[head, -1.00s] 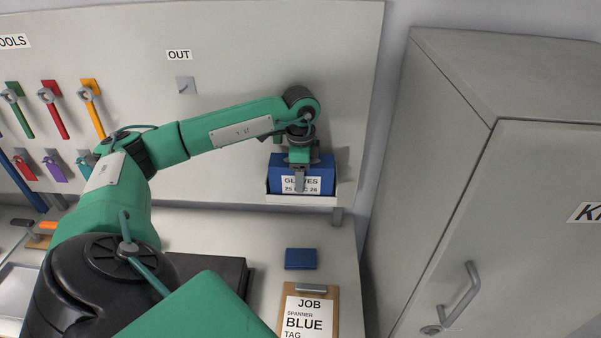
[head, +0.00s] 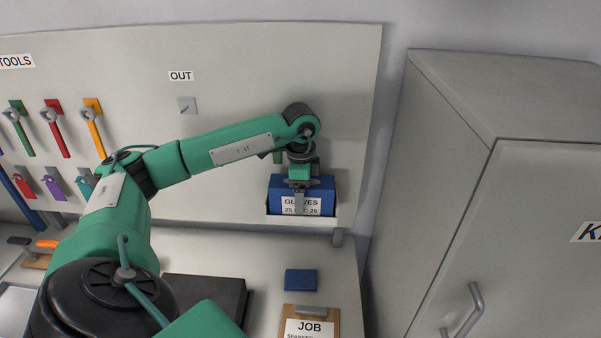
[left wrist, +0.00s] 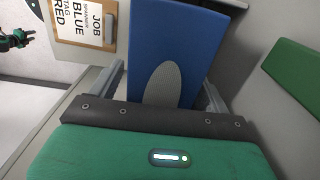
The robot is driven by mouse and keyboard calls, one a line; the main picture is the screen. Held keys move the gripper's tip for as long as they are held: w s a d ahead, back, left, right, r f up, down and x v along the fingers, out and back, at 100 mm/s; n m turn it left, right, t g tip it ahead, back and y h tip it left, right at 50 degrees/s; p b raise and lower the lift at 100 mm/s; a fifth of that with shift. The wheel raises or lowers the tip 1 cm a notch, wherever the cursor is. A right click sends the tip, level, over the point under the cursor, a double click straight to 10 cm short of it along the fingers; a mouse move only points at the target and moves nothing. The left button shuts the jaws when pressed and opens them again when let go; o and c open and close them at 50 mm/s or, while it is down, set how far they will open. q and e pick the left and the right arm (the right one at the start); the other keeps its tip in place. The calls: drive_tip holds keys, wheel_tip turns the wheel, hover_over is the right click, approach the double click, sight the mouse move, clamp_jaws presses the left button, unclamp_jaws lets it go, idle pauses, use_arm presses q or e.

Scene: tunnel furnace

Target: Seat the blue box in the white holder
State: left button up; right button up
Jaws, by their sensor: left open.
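The blue box (head: 315,188), labelled GLOVES, stands in the white holder (head: 300,220) low on the right side of the board. Its lower edge is behind the holder's front lip, so I cannot tell whether it rests on the bottom. My left gripper (head: 299,200) points down at the box's front, with a finger in front of the label. In the left wrist view the blue box (left wrist: 185,45), with a grey oval on it, lies between the spread fingers of my left gripper (left wrist: 160,85). A small dark gripper, seemingly my right (left wrist: 16,40), shows at the far left.
The board (head: 230,140) carries several hanging tools at left. The bench below holds a small blue block (head: 301,280), a JOB clipboard (head: 311,325) and a dark flat case (head: 205,295). A grey cabinet (head: 440,190) stands at right.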

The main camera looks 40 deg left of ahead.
use_arm(q)
wheel_tip(320, 180, up, 7)
drive_tip(key=shift+f+b, duration=0.1)
drive_tip(key=shift+b, duration=1.05)
wheel_tip(320, 180, up, 4)
drive_tip(key=shift+r, duration=1.05)
